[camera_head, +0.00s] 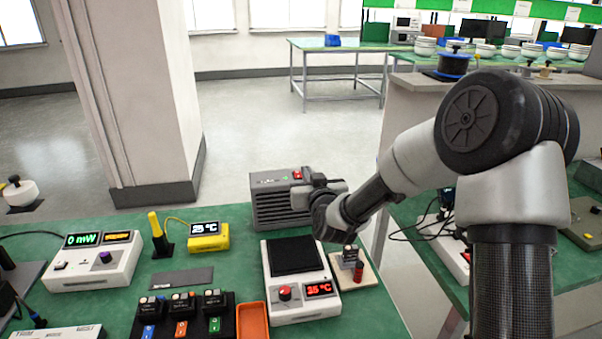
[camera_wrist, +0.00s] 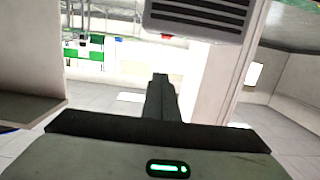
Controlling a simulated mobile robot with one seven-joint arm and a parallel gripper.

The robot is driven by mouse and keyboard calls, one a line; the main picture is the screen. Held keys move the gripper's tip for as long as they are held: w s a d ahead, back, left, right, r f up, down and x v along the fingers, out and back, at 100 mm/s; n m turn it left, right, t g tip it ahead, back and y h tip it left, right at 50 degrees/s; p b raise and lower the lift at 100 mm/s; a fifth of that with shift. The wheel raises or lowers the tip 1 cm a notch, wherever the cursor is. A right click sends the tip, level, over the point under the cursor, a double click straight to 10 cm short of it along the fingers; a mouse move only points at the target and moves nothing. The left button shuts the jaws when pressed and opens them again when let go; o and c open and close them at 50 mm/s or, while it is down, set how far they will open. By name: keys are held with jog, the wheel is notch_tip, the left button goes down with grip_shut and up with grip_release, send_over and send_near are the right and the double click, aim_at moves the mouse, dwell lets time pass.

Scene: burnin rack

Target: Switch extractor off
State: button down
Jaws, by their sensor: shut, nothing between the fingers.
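The extractor (camera_head: 272,212) is a dark grey box with a slotted front, standing at the back right of the green bench. A small red switch (camera_head: 297,174) shows on its top, near the right end. My gripper (camera_head: 304,187) is at the extractor's top right, close by the switch; whether it touches cannot be told. Its fingers (camera_wrist: 160,82) are together and empty in the wrist view. A grey slotted housing (camera_wrist: 200,17) fills the top of that view, apart from the fingers in the picture. My gripper and wrist hide the extractor's right end.
A white hotplate (camera_head: 300,309) with a red knob and display stands in front of the extractor. A yellow meter (camera_head: 208,243) and a white power meter (camera_head: 90,268) are to the left. A small stand with a red part (camera_head: 358,272) sits below my wrist.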

send_over(301, 179)
jog(key=shift+s+f, duration=0.35)
jog(key=shift+f, duration=0.3)
jog(key=shift+w+f, duration=0.2)
jog(key=shift+f, duration=1.05)
jog(key=shift+w+f+b, duration=0.1)
jog(key=shift+f+b, duration=0.25)
jog(key=shift+f, duration=0.35)
